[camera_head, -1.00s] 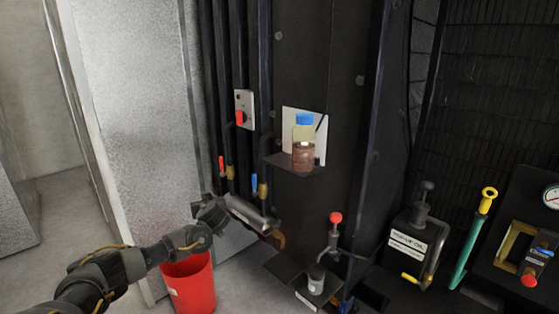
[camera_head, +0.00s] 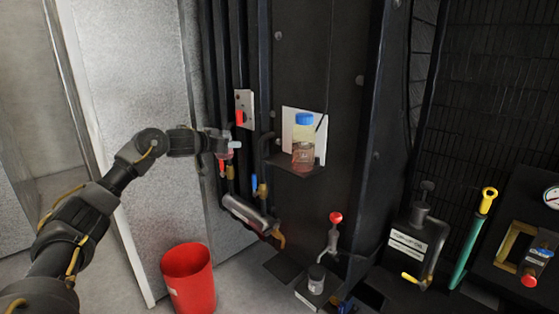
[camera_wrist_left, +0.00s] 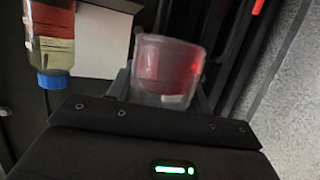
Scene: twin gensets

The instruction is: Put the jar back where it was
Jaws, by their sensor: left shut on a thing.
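My left gripper (camera_head: 218,143) is shut on a clear jar (camera_wrist_left: 165,75), which looks reddish inside; I cannot tell whether that is its content or something seen through it. In the head view the held jar (camera_head: 231,147) is small and partly hidden by the gripper, in front of the dark pipes and left of the small shelf. A second, blue-capped jar (camera_head: 303,146) with reddish liquid and a paler layer above stands upright on the shelf (camera_head: 284,163). It also shows upside down in the left wrist view (camera_wrist_left: 52,40). My right gripper is out of view.
A white card (camera_head: 320,128) stands behind the blue-capped jar. A red-button switch box (camera_head: 244,108), a blue-handled valve (camera_head: 254,184) and a grey cylinder (camera_head: 248,213) are close to my left gripper. A red bucket (camera_head: 189,280) stands on the floor below.

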